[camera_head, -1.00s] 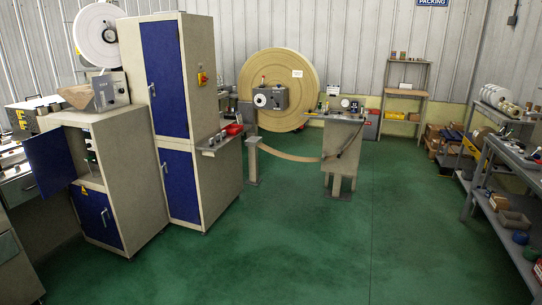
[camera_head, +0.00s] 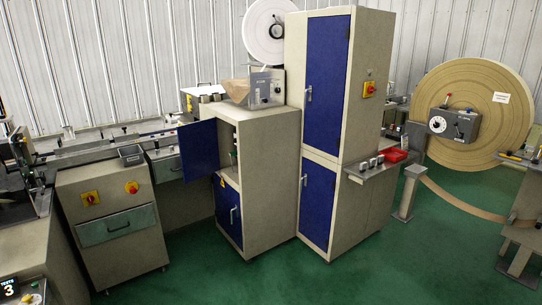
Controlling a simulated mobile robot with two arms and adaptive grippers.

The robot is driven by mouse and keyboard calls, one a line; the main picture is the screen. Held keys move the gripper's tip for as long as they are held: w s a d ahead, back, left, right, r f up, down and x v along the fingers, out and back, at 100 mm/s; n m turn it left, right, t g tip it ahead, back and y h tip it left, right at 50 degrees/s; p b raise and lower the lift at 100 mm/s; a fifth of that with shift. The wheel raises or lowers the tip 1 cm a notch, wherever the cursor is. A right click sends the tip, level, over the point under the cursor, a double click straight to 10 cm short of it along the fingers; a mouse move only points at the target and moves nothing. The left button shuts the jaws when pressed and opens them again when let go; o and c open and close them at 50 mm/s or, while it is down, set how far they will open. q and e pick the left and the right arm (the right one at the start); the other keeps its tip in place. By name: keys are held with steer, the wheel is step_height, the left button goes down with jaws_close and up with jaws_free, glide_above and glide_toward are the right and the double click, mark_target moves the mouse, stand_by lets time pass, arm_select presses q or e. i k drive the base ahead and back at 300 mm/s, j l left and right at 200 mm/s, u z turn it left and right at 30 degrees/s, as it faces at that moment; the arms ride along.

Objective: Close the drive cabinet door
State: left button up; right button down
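A blue cabinet door (camera_head: 198,147) stands open on the low beige cabinet (camera_head: 262,180) left of the middle. It swings out to the left and uncovers a compartment (camera_head: 228,150) with small parts inside. A second blue door (camera_head: 228,210) below it is shut and has a handle and a yellow warning label. The tall cabinet beside it has an upper blue door (camera_head: 328,78) and a lower blue door (camera_head: 317,203), both shut. Neither of my grippers is in view.
A machine bench with a green drawer (camera_head: 117,226) and yellow-red switches stands at the left. A large paper roll (camera_head: 475,115) stands at the right. Green floor (camera_head: 400,265) is clear in front.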

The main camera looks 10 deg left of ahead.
mark_target(198, 141)
steer(key=i+j+u, duration=0.2)
steer(key=i+u, duration=0.95)
steer(key=u, duration=0.15)
steer(key=i+j+z, duration=0.1)
steer(key=i, duration=1.65)
